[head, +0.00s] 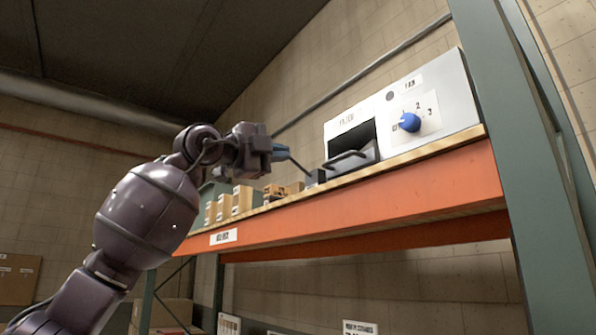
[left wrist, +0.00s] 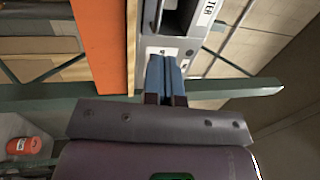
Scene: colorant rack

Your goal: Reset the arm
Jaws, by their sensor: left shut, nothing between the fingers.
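My left arm comes in from the left in the head view. Its gripper (head: 285,154) is raised at the shelf's front edge, left of the white-grey machine (head: 439,96). In the left wrist view, the two blue fingers of the gripper (left wrist: 165,66) are together with nothing between them. The machine has a blue knob (head: 409,122) on a dial with numbers. A dark opening with a grey handled drawer (head: 350,163) is at its left. I cannot tell if the fingertips touch anything. My right gripper is not in view.
The machine stands on a rack shelf with an orange beam (head: 370,206) and a green upright (head: 508,130) at right. Cardboard boxes (head: 242,199) line the shelf further left. An orange container (left wrist: 22,146) shows at lower left in the wrist view.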

